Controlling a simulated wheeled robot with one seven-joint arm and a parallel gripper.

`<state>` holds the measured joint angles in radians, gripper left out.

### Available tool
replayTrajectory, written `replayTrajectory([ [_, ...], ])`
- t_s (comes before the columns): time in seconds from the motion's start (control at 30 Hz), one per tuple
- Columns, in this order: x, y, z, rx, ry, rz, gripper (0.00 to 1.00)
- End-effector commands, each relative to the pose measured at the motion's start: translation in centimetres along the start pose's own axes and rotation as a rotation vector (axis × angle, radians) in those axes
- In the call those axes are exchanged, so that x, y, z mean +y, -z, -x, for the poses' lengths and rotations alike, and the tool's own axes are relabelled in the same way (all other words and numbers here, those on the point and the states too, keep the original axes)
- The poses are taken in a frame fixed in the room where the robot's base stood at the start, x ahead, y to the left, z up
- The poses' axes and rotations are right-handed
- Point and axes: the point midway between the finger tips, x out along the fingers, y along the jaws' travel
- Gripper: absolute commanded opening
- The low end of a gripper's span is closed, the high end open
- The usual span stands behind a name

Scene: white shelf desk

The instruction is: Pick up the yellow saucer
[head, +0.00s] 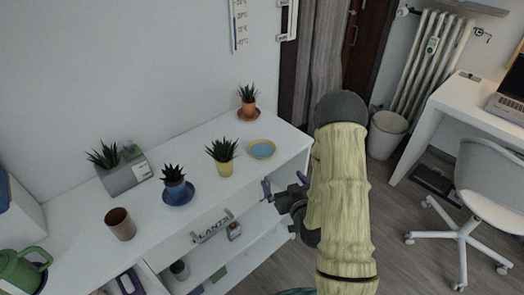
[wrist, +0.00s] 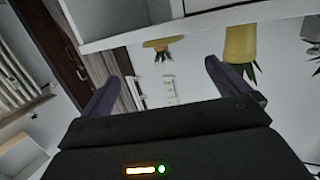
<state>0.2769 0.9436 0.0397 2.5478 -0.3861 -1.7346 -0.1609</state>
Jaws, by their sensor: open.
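The yellow saucer (head: 261,149) lies on the white shelf desk top near its right edge. It has a yellow rim and a blue inside, and nothing stands on it. My gripper (head: 283,188) is open, just off the front edge of the desk, in front of and a little right of the saucer in the head view. In the wrist view my gripper (wrist: 160,82) has its two fingers spread with nothing between them.
A yellow pot plant (head: 223,157) stands left of the saucer, and it also shows in the wrist view (wrist: 239,42). An orange pot plant (head: 248,102) stands behind. A blue pot plant (head: 176,186) and brown cup (head: 120,223) are farther left. The desk top (head: 215,195) is clear in front.

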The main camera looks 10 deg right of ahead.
Motion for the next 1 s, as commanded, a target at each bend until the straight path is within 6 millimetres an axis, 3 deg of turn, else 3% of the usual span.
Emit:
replayTrajectory([
  [0.73, 0.0, -0.3, -2.6, 0.004, 0.001, 0.002, 1.0],
  [1.0, -0.1, 0.2, -7.6, 0.0, 0.001, 0.001, 1.0],
])
